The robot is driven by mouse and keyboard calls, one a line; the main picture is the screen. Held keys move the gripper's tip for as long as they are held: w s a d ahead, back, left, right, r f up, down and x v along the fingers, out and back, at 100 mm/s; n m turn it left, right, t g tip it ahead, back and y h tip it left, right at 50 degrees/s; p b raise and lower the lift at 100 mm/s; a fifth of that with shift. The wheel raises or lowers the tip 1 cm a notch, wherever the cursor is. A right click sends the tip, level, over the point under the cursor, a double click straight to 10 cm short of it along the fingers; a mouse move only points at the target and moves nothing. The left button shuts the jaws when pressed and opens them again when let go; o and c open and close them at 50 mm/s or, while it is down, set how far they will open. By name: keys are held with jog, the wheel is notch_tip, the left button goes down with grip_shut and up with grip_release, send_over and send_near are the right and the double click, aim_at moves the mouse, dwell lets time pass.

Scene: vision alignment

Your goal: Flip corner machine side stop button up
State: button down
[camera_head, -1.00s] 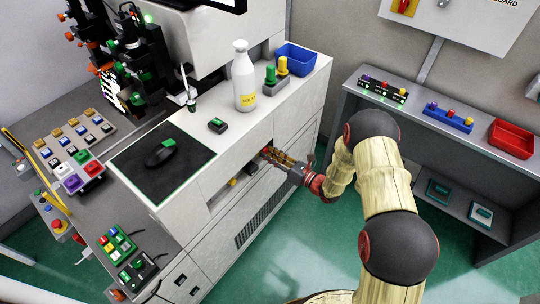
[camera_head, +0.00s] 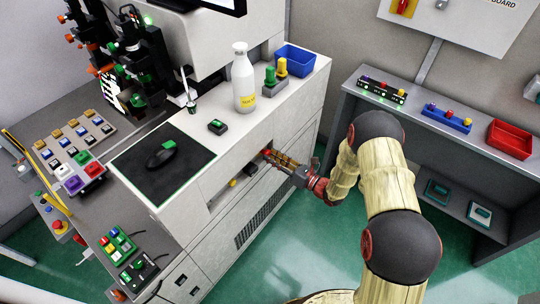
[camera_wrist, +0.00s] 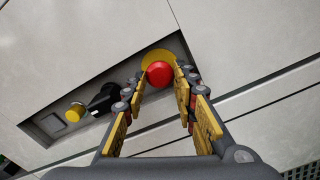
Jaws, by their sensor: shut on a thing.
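The red stop button (camera_wrist: 159,73) has a round yellow backing plate (camera_wrist: 154,56) and sits in a recessed panel on the side of the white machine (camera_head: 228,165). My gripper (camera_wrist: 162,82) reaches into the recess, with one finger on each side of the red button. Its yellow-padded fingers are shut on the button. In the head view my gripper (camera_head: 270,156) is at the right end of the recess, and the button is largely hidden by the fingers.
The same recess holds a black rotary knob (camera_wrist: 103,98), a yellow button (camera_wrist: 76,112) and a grey square switch (camera_wrist: 52,123). A white bottle (camera_head: 243,80) and a blue bin (camera_head: 295,58) stand on the machine top. A grey shelf (camera_head: 420,130) stands at right.

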jog(key=c, duration=1.7)
grip_release()
jog(key=shift+d, duration=0.1)
jog(key=shift+s, duration=0.1)
jog(key=v, duration=1.2)
